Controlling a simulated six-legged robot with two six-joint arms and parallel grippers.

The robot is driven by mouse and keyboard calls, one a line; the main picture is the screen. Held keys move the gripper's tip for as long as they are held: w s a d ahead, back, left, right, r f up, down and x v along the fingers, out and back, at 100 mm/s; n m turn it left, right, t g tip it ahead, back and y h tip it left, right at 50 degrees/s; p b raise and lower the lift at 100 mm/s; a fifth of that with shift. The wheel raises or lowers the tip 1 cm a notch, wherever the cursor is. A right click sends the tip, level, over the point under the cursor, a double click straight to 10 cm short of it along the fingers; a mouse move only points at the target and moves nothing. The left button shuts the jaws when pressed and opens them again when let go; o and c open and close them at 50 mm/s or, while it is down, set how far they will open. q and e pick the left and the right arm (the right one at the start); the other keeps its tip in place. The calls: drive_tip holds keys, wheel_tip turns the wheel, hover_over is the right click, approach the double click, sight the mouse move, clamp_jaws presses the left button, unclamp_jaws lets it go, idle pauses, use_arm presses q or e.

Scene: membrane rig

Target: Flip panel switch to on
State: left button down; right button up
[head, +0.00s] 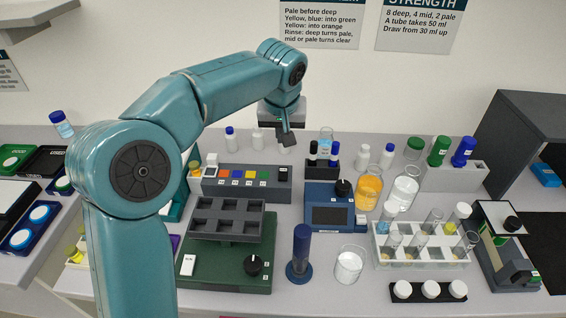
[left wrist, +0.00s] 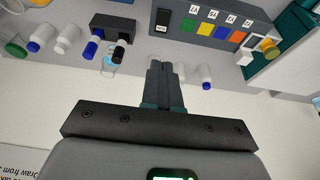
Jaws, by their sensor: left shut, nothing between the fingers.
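The panel (head: 240,192) is a grey box with a row of coloured squares, behind the dark green device in the head view. Its dark switch (head: 283,173) sits at the right end. In the left wrist view the panel (left wrist: 222,45) is at the top, with the black switch (left wrist: 163,19) at its left end; whether it is on or off I cannot tell. My left gripper (head: 287,142) is above and behind the switch end of the panel, pointing down. Its fingers (left wrist: 167,65) are shut and empty, apart from the switch. My right gripper is out of view.
Small bottles (head: 231,139) stand behind the panel, near my left gripper. A black vial rack (head: 322,170) and a blue device (head: 330,215) are right of the panel. The dark green device (head: 225,280) lies in front. Flasks and a white tube rack (head: 425,252) fill the right.

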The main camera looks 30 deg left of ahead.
sight(283, 170)
use_arm(q)
drive_tip(key=p+x, duration=0.1)
drive_tip(key=x, duration=1.1)
drive_tip(key=shift+f+p, duration=0.4)
drive_tip(key=shift+d+f, duration=0.1)
drive_tip(key=shift+f, duration=0.4)
drive_tip(key=shift+f, duration=0.1)
drive_tip(key=shift+w+f+b, duration=0.1)
drive_tip(key=shift+f+b, duration=0.2)
drive_tip(key=shift+b, duration=0.3)
drive_tip(key=shift+r, duration=0.1)
